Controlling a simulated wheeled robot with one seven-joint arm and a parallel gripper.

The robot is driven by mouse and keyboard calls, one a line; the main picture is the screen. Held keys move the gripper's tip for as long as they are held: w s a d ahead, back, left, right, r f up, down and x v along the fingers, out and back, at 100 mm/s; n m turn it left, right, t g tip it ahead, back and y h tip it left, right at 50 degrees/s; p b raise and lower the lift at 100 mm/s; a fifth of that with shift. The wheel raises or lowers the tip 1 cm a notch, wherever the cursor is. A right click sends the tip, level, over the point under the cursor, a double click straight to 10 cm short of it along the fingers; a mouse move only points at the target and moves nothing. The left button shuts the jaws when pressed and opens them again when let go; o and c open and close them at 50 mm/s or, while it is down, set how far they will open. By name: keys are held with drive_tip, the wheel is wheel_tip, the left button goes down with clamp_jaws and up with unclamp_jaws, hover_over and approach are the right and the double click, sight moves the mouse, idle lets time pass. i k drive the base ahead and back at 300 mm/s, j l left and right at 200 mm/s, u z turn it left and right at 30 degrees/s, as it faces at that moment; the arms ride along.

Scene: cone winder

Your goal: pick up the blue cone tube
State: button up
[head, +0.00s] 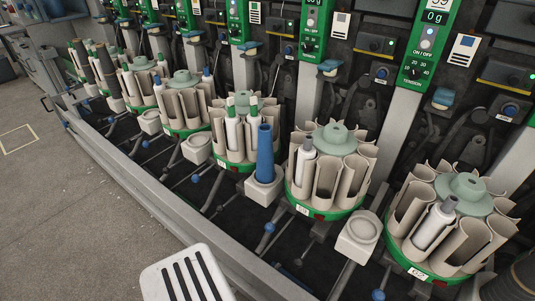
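The blue cone tube (265,153) stands upright near the middle of the head view, with its narrow end up. Its lower end rests on a small beige block (262,191) between two green-based carousels. Nothing covers the tube from this side.
Round carousels with beige pockets stand on both sides of the tube, the nearer one (327,212) to its right. Another carousel (424,276) stands at the lower right. Further beige blocks (358,238) look empty. A grey rail (135,187) runs along the machine's front; the floor (50,220) at left is clear.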

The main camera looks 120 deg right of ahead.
sight(265, 167)
drive_tip(key=l+z, duration=0.1)
drive_tip(key=z, duration=0.15)
drive_tip(key=l+z, duration=0.1)
drive_tip(key=z, duration=0.6)
drive_tip(key=j+z, duration=0.1)
drive_tip(key=z, duration=0.35)
drive_tip(key=k+z, duration=0.1)
drive_tip(key=z, duration=1.3)
drive_tip(key=k+z, duration=0.1)
drive_tip(key=z, duration=0.8)
drive_tip(key=k+z, duration=0.1)
drive_tip(key=z, duration=0.25)
drive_tip(key=l+z, duration=0.15)
drive_tip(key=z, duration=0.25)
drive_tip(key=k+l+z, duration=0.1)
drive_tip(key=z, duration=0.25)
drive_tip(key=i+j, duration=0.1)
drive_tip(key=j, duration=0.45)
drive_tip(key=i+j+z, duration=0.1)
drive_tip(key=j, duration=0.45)
drive_tip(key=i+j, duration=0.1)
drive_tip(key=j, duration=0.45)
drive_tip(key=i+j+z, duration=0.1)
drive_tip(key=j, duration=0.45)
